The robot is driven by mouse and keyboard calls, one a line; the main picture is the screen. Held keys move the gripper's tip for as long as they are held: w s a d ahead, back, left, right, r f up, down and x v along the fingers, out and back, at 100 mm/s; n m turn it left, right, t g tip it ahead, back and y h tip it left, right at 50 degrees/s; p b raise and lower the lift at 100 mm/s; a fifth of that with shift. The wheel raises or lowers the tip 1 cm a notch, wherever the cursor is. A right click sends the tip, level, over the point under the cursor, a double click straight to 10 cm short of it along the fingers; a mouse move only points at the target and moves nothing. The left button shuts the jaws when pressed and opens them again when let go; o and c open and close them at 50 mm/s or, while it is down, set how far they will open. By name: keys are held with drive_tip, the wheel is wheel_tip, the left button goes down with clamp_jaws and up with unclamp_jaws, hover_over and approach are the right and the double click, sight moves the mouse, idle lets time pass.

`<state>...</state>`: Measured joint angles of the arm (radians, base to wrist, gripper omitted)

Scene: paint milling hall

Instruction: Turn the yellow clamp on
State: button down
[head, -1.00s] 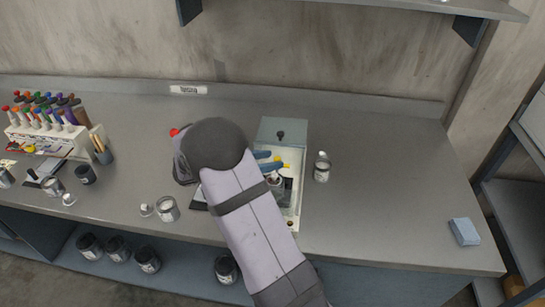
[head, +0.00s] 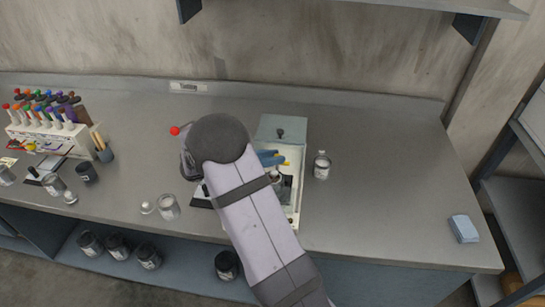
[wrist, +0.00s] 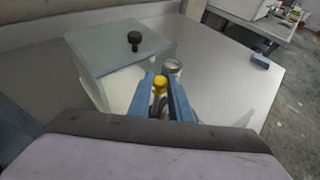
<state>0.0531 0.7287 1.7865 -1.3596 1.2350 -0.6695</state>
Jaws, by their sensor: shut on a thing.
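The yellow clamp (wrist: 160,84) shows in the wrist view as a rounded yellow knob between the two blue fingers of my gripper (wrist: 163,92). My gripper is shut on it. In the head view only a small bit of yellow (head: 286,162) shows beside the blue fingers (head: 270,158), over the pale machine. The machine (head: 280,130) has a grey-green lid with a black knob (head: 280,133). My arm hides the machine's left and front parts.
A lidded can (head: 321,166) stands just right of the machine. A red knob (head: 175,131) shows left of my arm. Several cans and a tool rack (head: 45,135) fill the left of the bench. A blue block (head: 464,229) lies at right; the bench between is clear.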

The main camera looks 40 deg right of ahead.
drive_tip(key=shift+w+m+g, duration=0.1)
drive_tip(key=shift+m+g, duration=0.2)
drive_tip(key=shift+g, duration=0.1)
drive_tip(key=shift+w+d+m+g+y, duration=0.1)
drive_tip(key=shift+m+g+y, duration=0.1)
drive_tip(key=shift+m+g, duration=0.6)
drive_tip(key=shift+w+a+m+g+y, duration=0.1)
drive_tip(key=shift+w+m+g+y, duration=0.1)
drive_tip(key=shift+m+g, duration=0.65)
drive_tip(key=shift+w+d+m+g+y, duration=0.1)
drive_tip(key=shift+m+g+y, duration=0.1)
drive_tip(key=shift+m+g, duration=0.6)
drive_tip(key=shift+g, duration=0.45)
drive_tip(key=shift+r, duration=0.1)
drive_tip(key=c, duration=1.6)
unclamp_jaws()
drive_tip(key=shift+b, duration=0.3)
drive_tip(key=shift+b+v, duration=1.15)
drive_tip(key=shift+v, duration=2.5)
